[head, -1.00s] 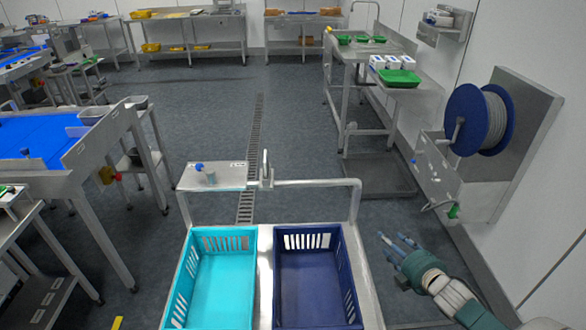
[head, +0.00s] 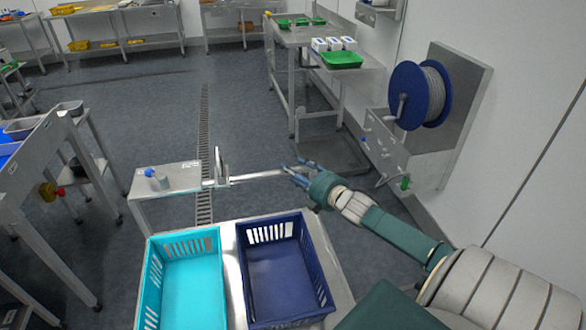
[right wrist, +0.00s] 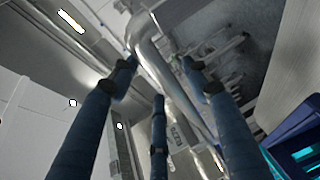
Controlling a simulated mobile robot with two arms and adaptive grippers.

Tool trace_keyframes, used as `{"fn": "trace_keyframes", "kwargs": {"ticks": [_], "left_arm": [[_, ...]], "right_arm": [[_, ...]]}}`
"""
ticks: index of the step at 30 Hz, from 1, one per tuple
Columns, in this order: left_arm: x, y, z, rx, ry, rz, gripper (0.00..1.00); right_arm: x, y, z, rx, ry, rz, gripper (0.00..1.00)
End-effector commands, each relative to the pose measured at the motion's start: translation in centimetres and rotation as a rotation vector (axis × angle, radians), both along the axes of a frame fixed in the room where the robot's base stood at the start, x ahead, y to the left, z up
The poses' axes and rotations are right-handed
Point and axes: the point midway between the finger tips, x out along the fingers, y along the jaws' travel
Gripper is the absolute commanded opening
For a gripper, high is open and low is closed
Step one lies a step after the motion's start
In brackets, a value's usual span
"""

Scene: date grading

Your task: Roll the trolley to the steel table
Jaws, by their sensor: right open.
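The steel trolley (head: 229,262) stands in front of me, carrying a cyan crate (head: 187,230) on the left and a dark blue crate (head: 272,224) on the right. Its handle bar (head: 258,176) runs along the far side. My right gripper (head: 296,168) is open at the right end of this bar. In the right wrist view the spread fingers of the right gripper (right wrist: 160,78) are around the bent bar (right wrist: 150,45); contact is unclear. A steel table (head: 291,36) with green trays stands ahead to the right. My left gripper is not in view.
A hose reel (head: 408,95) hangs on the right wall, above a steel box. A steel bench (head: 45,170) stands close on the left. More tables (head: 120,28) line the back.

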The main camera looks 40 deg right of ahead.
Motion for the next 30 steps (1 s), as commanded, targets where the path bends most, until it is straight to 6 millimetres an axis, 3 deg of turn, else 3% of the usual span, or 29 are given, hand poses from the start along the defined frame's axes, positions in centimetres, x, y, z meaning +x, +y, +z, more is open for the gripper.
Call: {"fn": "trace_keyframes", "kwargs": {"ticks": [4, 14, 22, 30], "left_arm": [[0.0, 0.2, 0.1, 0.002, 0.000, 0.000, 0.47], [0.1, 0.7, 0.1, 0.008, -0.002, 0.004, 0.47], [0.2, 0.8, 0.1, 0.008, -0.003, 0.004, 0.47], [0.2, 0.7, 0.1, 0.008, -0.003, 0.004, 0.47]], "right_arm": [[1.2, -0.1, -0.1, -0.001, -0.001, 0.000, 0.47], [1.4, -0.1, -0.3, -0.001, 0.000, 0.001, 0.47], [1.4, -0.1, -0.3, -0.001, 0.000, 0.000, 0.00], [1.6, 0.2, -0.3, 0.000, 0.000, 0.001, 0.00]]}}
